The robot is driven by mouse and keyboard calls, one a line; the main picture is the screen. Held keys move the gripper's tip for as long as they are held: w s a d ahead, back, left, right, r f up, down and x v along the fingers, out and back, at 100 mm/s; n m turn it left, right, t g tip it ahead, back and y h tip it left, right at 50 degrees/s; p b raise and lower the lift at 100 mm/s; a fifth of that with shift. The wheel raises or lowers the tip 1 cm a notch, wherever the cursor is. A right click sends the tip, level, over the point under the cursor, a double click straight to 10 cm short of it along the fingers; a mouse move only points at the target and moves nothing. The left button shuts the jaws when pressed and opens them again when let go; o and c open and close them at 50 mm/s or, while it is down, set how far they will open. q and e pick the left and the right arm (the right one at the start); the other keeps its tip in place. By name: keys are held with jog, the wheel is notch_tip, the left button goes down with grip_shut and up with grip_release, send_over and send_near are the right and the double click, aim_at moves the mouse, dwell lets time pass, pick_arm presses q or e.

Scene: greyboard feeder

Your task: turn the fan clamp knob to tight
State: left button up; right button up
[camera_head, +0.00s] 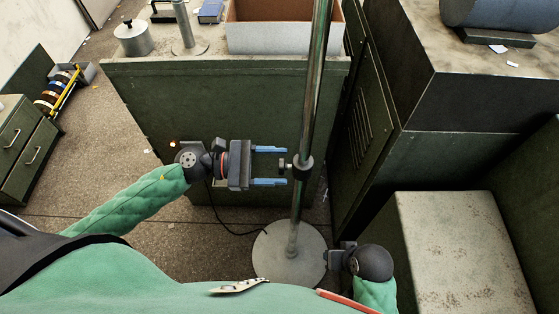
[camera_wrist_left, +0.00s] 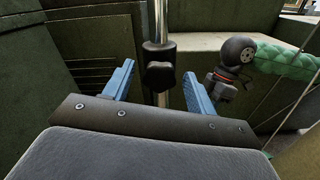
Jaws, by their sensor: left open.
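The fan clamp knob (camera_head: 284,164) is a small dark knob on the left side of the clamp collar (camera_head: 303,167), partway up a metal pole (camera_head: 312,90). My left gripper (camera_head: 271,166) is open, with its two blue fingers above and below the knob in the head view. In the left wrist view the knob (camera_wrist_left: 160,75) is dark and lies between and beyond the open fingertips (camera_wrist_left: 160,80); I see no finger touching it. My right gripper (camera_head: 335,258) is low, right of the pole's base; its fingers are too unclear to judge.
The pole stands on a round pale base (camera_head: 272,262) on the floor. A green cabinet (camera_head: 215,100) with an open box (camera_head: 285,27) on top is behind. A dark green machine (camera_head: 465,155) and a pale block (camera_head: 465,240) are at the right. A dark cable (camera_head: 225,222) runs near the base.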

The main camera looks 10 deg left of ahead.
pick_arm(q)
jog(key=shift+w+d, duration=0.1)
jog(key=shift+d, duration=0.5)
pick_arm(e)
jog(key=shift+s+d+r, duration=0.25)
jog(key=shift+d, duration=0.15)
jog(key=shift+w, duration=0.1)
pick_arm(q)
jog(key=shift+c, duration=0.9)
jog(key=c, duration=0.8)
jog(key=shift+n+p, duration=0.35)
jog(key=shift+n, duration=1.75)
pick_arm(e)
jog(key=shift+s+d+r+h, duration=0.3)
jog(key=shift+d+r, duration=0.2)
jog(key=shift+r, duration=0.25)
jog(key=shift+w, duration=0.1)
